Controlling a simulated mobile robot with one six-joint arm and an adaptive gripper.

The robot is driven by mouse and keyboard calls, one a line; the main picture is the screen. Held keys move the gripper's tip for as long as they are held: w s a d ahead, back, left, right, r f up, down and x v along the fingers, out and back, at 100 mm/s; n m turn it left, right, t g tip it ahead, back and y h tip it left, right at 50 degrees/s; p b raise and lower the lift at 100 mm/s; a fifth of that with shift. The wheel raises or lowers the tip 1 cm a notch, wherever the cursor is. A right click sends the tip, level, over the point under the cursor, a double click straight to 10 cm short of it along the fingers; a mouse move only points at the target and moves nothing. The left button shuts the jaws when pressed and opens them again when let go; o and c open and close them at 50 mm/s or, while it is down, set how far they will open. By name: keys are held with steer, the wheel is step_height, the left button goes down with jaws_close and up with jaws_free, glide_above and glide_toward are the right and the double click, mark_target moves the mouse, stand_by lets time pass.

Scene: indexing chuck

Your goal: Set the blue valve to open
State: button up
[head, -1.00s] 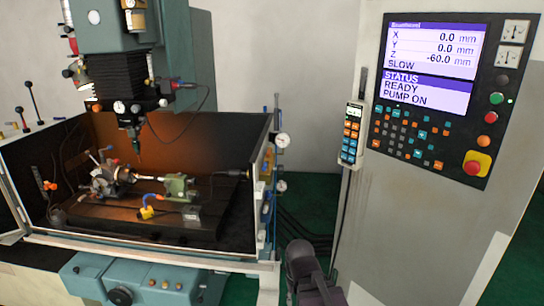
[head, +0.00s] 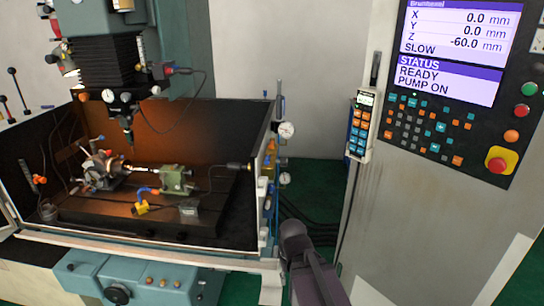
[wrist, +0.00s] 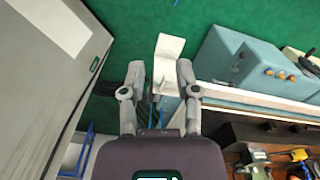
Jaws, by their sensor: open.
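Blue fittings (head: 267,205) show on the right outer side of the machine's enclosure in the head view, below and beside two round gauges. They are small, so I cannot tell which is the valve handle or how it is set.
The enclosure (head: 200,240) holds a chuck (head: 105,170) and a green tailstock (head: 175,180). A control cabinet (head: 425,200) with a screen reading READY and PUMP ON stands at the right, with a hand pendant (head: 361,125) on its edge. Green floor lies between machine and cabinet.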

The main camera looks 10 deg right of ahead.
steer(key=m+t+y+p, duration=0.2)
steer(key=m+y+p, duration=0.3)
steer(key=p, duration=2.9)
glide_toward(269, 158)
steer(key=d+r+n+y, duration=0.1)
steer(key=d+r, duration=0.2)
steer(key=shift+s+d+r, duration=0.2)
steer(key=shift+s+d, duration=0.05)
steer(key=shift+s, duration=0.2)
steer(key=shift+a+f, duration=0.1)
steer(key=shift+f, duration=0.1)
steer(key=b+x, duration=1.1)
steer(key=x, duration=0.2)
steer(key=shift+a, duration=0.3)
steer(key=shift+c, duration=0.2)
